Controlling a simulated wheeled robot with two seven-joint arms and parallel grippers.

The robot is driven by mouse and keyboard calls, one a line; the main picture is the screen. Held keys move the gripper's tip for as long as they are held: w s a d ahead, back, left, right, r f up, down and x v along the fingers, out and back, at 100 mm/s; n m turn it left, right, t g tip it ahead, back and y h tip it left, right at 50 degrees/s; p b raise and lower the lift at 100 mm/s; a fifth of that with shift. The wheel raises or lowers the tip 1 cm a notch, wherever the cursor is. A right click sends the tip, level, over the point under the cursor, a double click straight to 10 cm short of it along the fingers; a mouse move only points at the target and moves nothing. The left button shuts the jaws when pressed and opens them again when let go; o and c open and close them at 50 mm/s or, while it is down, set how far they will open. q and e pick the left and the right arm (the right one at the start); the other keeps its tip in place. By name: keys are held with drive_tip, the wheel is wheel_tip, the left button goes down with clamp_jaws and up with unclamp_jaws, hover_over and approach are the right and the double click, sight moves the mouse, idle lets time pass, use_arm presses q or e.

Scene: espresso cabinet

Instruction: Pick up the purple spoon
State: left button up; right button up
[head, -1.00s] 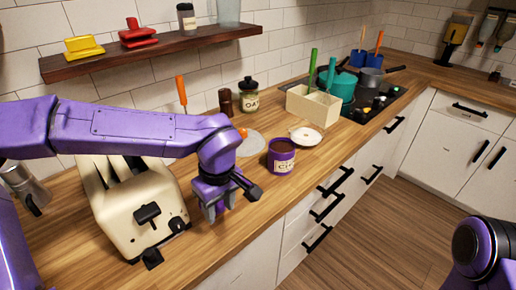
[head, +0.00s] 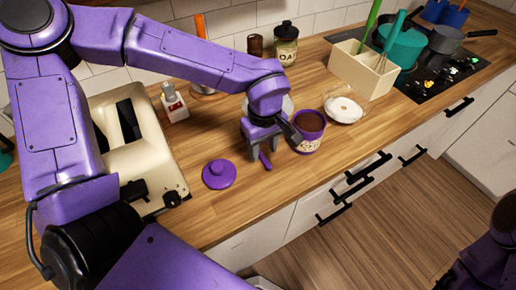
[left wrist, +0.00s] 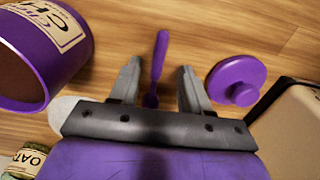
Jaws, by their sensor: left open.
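The purple spoon (left wrist: 158,62) lies on the wooden counter in the left wrist view, its length running between my two fingers. In the head view a small part of the spoon (head: 265,161) shows below my left gripper (head: 262,150); the rest is hidden by the gripper. My left gripper (left wrist: 160,70) is open and points down over the spoon, with one finger on each side. Nothing is held. I cannot tell how high the fingertips are above the counter. My right gripper is not in view; part of my right arm shows at the lower right.
A purple jar (head: 308,133) stands close beside the gripper. A purple lid (head: 219,174) lies to its left, near a cream toaster (head: 140,160). A white dish (head: 345,107), a cream box (head: 360,70) and an oats jar (head: 286,45) stand farther back.

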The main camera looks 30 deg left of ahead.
sight(263, 158)
use_arm(q)
wheel_tip(263, 158, down, 3)
drive_tip(key=shift+w+f, duration=0.1)
drive_tip(key=shift+f, duration=0.05)
clamp_jaws()
drive_tip(key=shift+r, duration=0.45)
wheel_tip(263, 158, up, 2)
drive_tip(key=shift+r, duration=0.25)
drive_tip(key=d+r+b, duration=0.1)
drive_tip(key=d+r, duration=0.4)
drive_tip(key=d, duration=0.2)
drive_tip(key=s+d+r+b, duration=0.1)
drive_tip(key=d+r, duration=0.3)
drive_tip(key=d, duration=0.3)
drive_tip(key=shift+s+r+b, duration=0.3)
drive_tip(key=shift+r, duration=0.05)
